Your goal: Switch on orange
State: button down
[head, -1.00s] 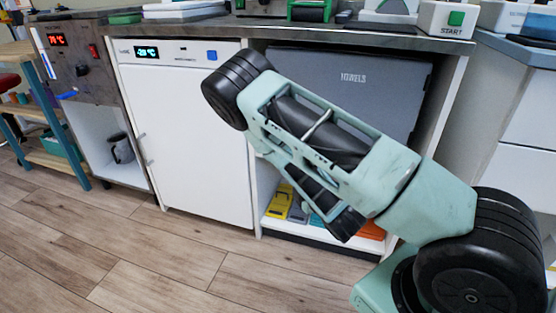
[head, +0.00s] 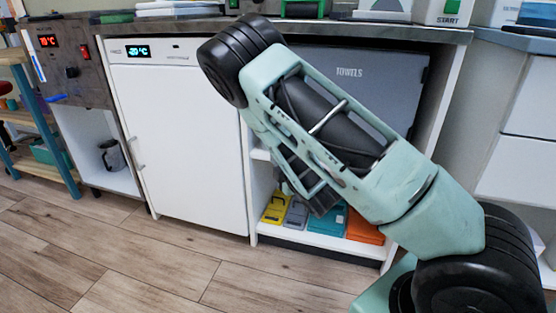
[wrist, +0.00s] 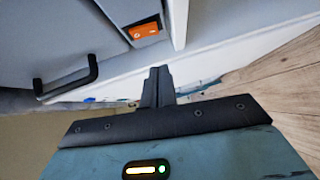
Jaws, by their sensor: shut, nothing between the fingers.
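In the wrist view, a small orange rectangle with pale marks (wrist: 145,30) sits on a grey surface at top centre. It looks like a switch or label; I cannot tell if it is on. My gripper (wrist: 158,74) is shut and empty, below and apart from this orange part. In the head view, an orange case (head: 363,228) lies at the right end of the bottom shelf, partly hidden by my arm.
A black handle (wrist: 67,77) stands out from the grey surface. Yellow (head: 278,207) and teal (head: 328,221) cases share the shelf under the grey TOWELS box (head: 385,90). A white fridge (head: 185,145) stands left. The wood floor (head: 120,255) in front is clear.

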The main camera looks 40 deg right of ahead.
jog(key=shift+w+d+f+b, duration=0.2)
jog(key=shift+w+d+b, duration=0.35)
jog(key=shift+w+d, duration=0.45)
jog(key=shift+w+d+f+b, duration=0.15)
jog(key=shift+w+d+b, duration=0.45)
jog(key=shift+w, duration=0.55)
jog(key=shift+d, duration=0.1)
jog(key=shift+w+d, duration=0.15)
